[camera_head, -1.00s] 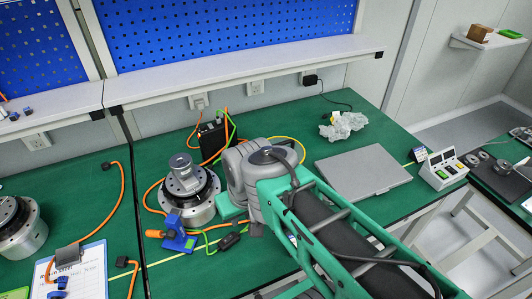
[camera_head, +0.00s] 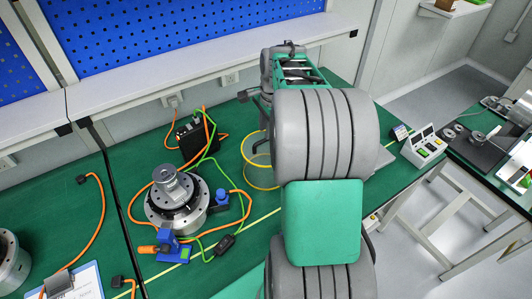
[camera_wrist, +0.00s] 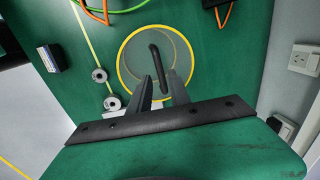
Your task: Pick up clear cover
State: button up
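The clear cover (camera_wrist: 136,63) is a round transparent disc with a yellow rim and a dark bar handle, lying on the green table in the wrist view. In the head view its yellow rim (camera_head: 247,162) shows partly, left of my arm, which hides the rest. My gripper (camera_wrist: 160,77) is in the wrist view with its two dark fingers apart. The handle's near end appears between the fingertips, with gaps beside it. I cannot tell how far above the handle the fingers are. My fingers are not discernible in the head view.
A round metal actuator (camera_head: 177,200) stands left of the cover, with orange and green cables around it. A black box (camera_head: 193,142) is behind it. A button panel (camera_head: 424,146) stands at the right table edge.

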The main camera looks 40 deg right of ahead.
aim_at(266, 156)
jog(key=f, duration=0.2)
jog(key=w+f+p, duration=0.1)
jog(key=f, duration=0.3)
jog(key=shift+w+d+f, duration=0.15)
jog(key=shift+d+f, duration=0.15)
jog(key=shift+f, duration=0.1)
grip_shut()
jog(key=shift+r, duration=0.1)
dwell(0.8)
